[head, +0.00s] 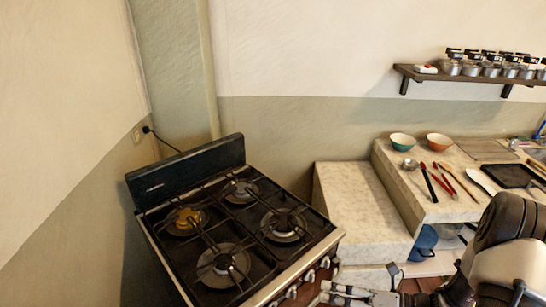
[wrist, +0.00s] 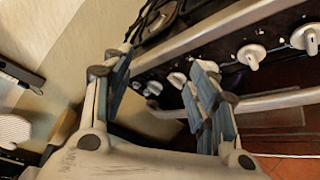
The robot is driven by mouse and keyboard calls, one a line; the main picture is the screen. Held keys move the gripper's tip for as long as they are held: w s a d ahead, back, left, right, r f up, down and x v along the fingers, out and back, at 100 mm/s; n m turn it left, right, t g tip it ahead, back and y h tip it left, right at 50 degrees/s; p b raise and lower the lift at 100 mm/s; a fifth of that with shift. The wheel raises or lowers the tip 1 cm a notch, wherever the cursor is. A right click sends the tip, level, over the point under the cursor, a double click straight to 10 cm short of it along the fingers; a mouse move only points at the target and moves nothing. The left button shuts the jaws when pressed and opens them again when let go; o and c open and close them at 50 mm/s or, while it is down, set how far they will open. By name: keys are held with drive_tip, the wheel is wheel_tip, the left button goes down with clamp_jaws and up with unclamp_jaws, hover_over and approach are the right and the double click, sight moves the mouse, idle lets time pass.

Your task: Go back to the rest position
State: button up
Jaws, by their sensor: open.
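My gripper (wrist: 158,68) is open in the wrist view, its two fingers apart with nothing between them. They point towards the front of the black stove (head: 235,225), whose knobs (wrist: 250,54) and front rail show beyond and to the right of the fingers. In the head view, part of my gripper shows at the bottom edge, just right of the stove's front corner. My dark and white arm fills the lower right there. I cannot tell how far the fingertips are from the stove.
A stone-look counter (head: 360,205) stands right of the stove. On its higher part are a green bowl (head: 402,142), an orange bowl (head: 439,142) and several utensils. A wall shelf (head: 480,80) with several jars hangs at the upper right. Red-brown floor (wrist: 280,135) shows below the stove front.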

drive_tip(key=s+a+r+n+g+h, duration=0.35)
drive_tip(key=s+r+n, duration=0.2)
drive_tip(key=n, duration=0.35)
drive_tip(key=s+a+r+n+g+h, duration=0.3)
drive_tip(key=s+r+n+g+h, duration=0.15)
drive_tip(key=r+n, duration=0.35)
drive_tip(key=s+d+r+n+t+h, duration=0.5)
drive_tip(key=s+r+n+t+h, duration=0.1)
drive_tip(key=n, duration=1)
drive_tip(key=shift+s+r+n+t+h, duration=0.35)
drive_tip(key=shift+s+r+h, duration=0.25)
drive_tip(key=shift+s+r, duration=0.25)
